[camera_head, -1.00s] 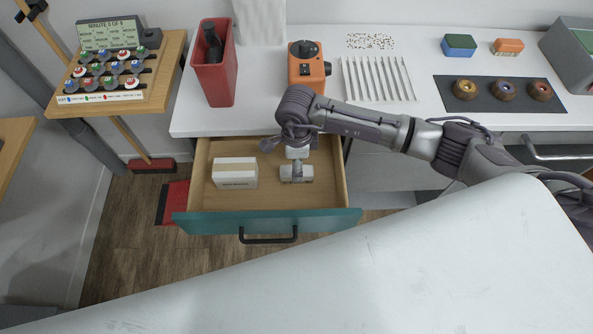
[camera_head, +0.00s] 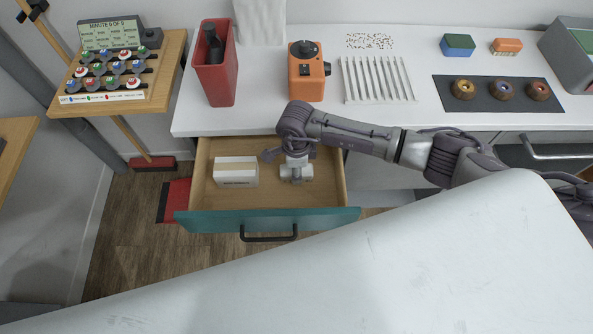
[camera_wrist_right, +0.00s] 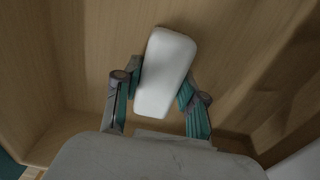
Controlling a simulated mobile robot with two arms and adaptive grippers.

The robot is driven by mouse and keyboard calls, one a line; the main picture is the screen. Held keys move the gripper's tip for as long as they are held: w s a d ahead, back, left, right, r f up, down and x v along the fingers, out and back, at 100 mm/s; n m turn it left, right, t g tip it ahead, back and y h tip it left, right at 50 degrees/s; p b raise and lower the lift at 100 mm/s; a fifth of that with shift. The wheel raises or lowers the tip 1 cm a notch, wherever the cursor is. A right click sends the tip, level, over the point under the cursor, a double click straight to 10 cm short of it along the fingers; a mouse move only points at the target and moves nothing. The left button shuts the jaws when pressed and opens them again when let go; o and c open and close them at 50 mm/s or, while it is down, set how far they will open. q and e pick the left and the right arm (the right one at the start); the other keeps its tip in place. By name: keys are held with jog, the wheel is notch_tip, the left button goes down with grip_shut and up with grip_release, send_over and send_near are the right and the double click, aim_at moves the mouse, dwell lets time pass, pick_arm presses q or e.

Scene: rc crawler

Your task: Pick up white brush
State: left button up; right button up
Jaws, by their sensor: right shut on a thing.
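The white brush (camera_wrist_right: 166,68) shows in the right wrist view as a smooth white block with rounded edges. My right gripper (camera_wrist_right: 162,87) has one finger on each side of it and is shut on it. In the head view my right gripper (camera_head: 296,172) reaches down into the open drawer (camera_head: 265,195), to the right of a white box. The brush there is a small white shape (camera_head: 304,175) partly hidden by the gripper. It is at or near the drawer floor; I cannot tell whether it touches. My left gripper is not in view.
A white box (camera_head: 236,170) lies in the drawer's left half. The drawer's teal front (camera_head: 265,221) and wooden walls surround the gripper. On the white counter above stand a red bin (camera_head: 215,75) and an orange device (camera_head: 306,75). A large pale surface (camera_head: 400,270) fills the foreground.

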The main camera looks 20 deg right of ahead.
jog(key=shift+r, duration=0.1)
notch_tip(320, 180, up, 10)
jog(key=shift+f+b, duration=0.1)
jog(key=shift+b, duration=0.7)
